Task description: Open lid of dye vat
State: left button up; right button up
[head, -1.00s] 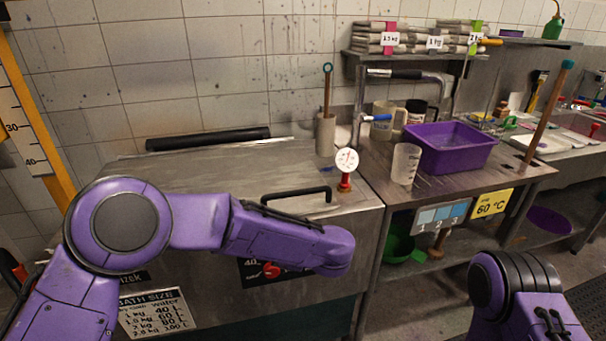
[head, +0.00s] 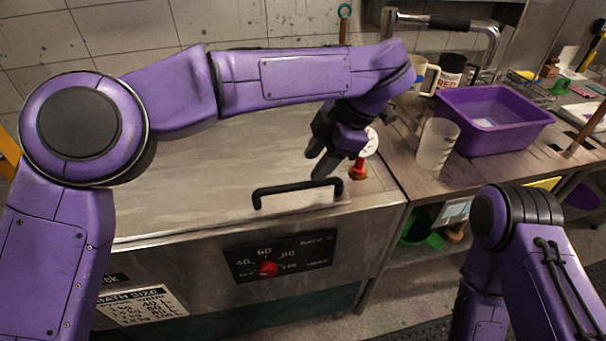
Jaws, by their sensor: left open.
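The dye vat is a steel box whose flat lid (head: 200,180) is down. A black bar handle (head: 298,189) stands near the lid's front edge. My left gripper (head: 322,168) hangs above the lid, just behind and above the handle, pointing down. Its dark fingers are apart and empty, and it looks clear of the handle. The vat's front (head: 200,255) carries a black temperature panel (head: 280,257) with a red knob. My right arm shows at the lower right, but its gripper is out of view.
A white dial gauge on a red stem (head: 358,170) stands beside the handle, close to my left gripper. A bench (head: 410,175) on the right holds a clear beaker (head: 437,145), a purple tub (head: 495,120) and mugs.

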aim_at(300, 184)
pick_arm(q)
jog(key=x, duration=0.6)
jog(key=shift+w+a+f, duration=0.15)
jog(key=shift+w+f, duration=0.2)
jog(key=shift+f, duration=0.05)
jog(key=shift+s+a+f, duration=0.1)
jog(key=shift+s+f, duration=0.05)
jog(key=shift+s, duration=0.05)
pick_arm(e)
jog(key=shift+f, duration=0.2)
pick_arm(q)
jog(key=shift+c, duration=0.2)
